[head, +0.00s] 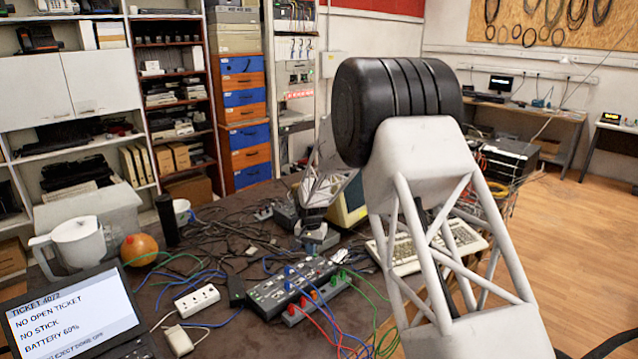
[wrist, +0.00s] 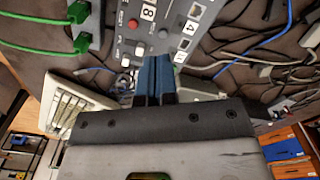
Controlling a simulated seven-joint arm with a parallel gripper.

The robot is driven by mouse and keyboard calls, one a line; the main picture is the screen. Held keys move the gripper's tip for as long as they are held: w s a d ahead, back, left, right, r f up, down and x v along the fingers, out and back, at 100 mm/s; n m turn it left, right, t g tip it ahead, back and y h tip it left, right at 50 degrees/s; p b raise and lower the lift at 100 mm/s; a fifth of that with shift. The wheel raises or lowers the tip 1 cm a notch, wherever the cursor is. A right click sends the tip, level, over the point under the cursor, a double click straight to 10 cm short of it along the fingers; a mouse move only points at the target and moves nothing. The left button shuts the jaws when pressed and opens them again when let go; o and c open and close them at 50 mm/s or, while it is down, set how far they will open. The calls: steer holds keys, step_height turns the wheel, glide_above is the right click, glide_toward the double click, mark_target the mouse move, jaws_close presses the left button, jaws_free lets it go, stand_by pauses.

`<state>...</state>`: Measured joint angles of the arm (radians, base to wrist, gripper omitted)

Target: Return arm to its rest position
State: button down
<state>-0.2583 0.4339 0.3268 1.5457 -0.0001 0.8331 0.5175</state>
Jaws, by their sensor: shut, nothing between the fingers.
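My gripper shows in the wrist view (wrist: 153,75), its two narrow bluish fingers together and empty. They point towards the grey numbered panel (wrist: 150,25), which has knobs and ports; I cannot tell how far above it they are. My arm's large pale links fill the right middle of the head view.
A laptop (head: 72,318) reads "NO OPEN TICKET". A white jug (head: 75,243), an orange ball (head: 139,249), a power strip (head: 197,301) and tangled cables crowd the dark table. A beige keyboard (head: 465,237) lies behind my arm. Open wooden floor (head: 590,250) is at right.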

steer(key=s+d+r+n+t, duration=0.1)
steer(key=s+d+r, duration=0.7)
steer(key=s+r, duration=0.45)
steer(key=s+d+r, duration=0.7)
steer(key=s+r, duration=0.4)
steer(key=s, duration=0.2)
steer(key=s+d, duration=0.3)
steer(key=s, duration=0.8)
steer(key=s+d+r+n+t, duration=0.1)
steer(key=s+d, duration=0.1)
steer(key=s, duration=0.8)
steer(key=s+d+r, duration=0.1)
steer(key=s+d, duration=0.2)
steer(key=s, duration=0.8)
steer(key=shift+s+d+n+t, duration=0.3)
steer(key=shift+n, duration=0.1)
steer(key=shift+w+r, duration=0.1)
steer(key=shift+r, duration=0.05)
